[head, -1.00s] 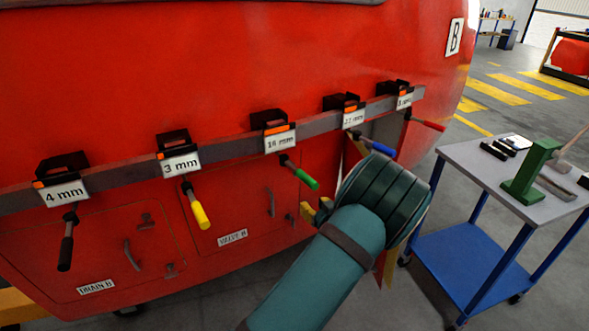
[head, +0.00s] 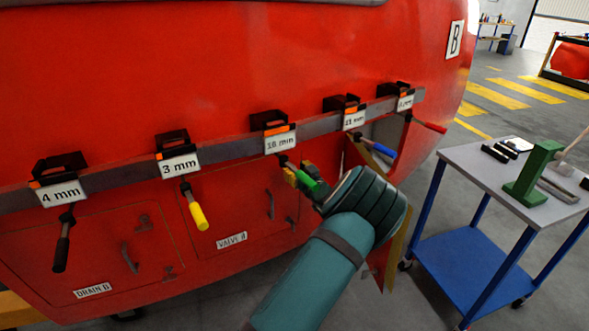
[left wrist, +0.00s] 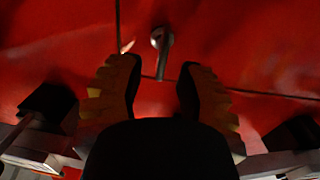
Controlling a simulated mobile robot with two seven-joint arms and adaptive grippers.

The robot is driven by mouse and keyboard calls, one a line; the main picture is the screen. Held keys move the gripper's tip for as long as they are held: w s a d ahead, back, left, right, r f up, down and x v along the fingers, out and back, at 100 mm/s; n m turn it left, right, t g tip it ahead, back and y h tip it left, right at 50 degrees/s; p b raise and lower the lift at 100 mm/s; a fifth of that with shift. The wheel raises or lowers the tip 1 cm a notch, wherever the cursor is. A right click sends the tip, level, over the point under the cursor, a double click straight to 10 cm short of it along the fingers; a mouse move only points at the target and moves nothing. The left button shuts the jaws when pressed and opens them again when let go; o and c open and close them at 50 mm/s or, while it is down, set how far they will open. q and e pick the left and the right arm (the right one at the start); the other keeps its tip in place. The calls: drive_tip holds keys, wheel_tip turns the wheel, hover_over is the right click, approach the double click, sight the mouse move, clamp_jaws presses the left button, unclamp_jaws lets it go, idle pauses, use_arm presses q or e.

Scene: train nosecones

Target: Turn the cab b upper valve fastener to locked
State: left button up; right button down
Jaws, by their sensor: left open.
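The VALVE B panel (head: 225,205) is a red hatch low on the red nosecone. In the left wrist view a small metal fastener (left wrist: 162,48) with a round head and a short lever pointing down sits beside panel seams. My left gripper (head: 300,173) is open near the panel's upper right corner, by the green-handled tool. In the left wrist view its yellow-padded fingers (left wrist: 156,88) stand either side of the fastener's line, with the fastener ahead of the tips, apparently untouched. The head view hides this fastener. A lower fastener (head: 291,219) shows below the gripper. My right gripper is not in view.
A grey rail (head: 225,150) with several hanging tools crosses above the hatch. The green handle (head: 307,183) hangs close to my fingers; a yellow handle (head: 199,215) hangs left. A trolley (head: 480,160) stands right. The DRAIN B panel (head: 100,250) is at left.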

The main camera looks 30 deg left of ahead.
use_arm(q)
drive_tip(key=shift+x, duration=0.75)
clamp_jaws()
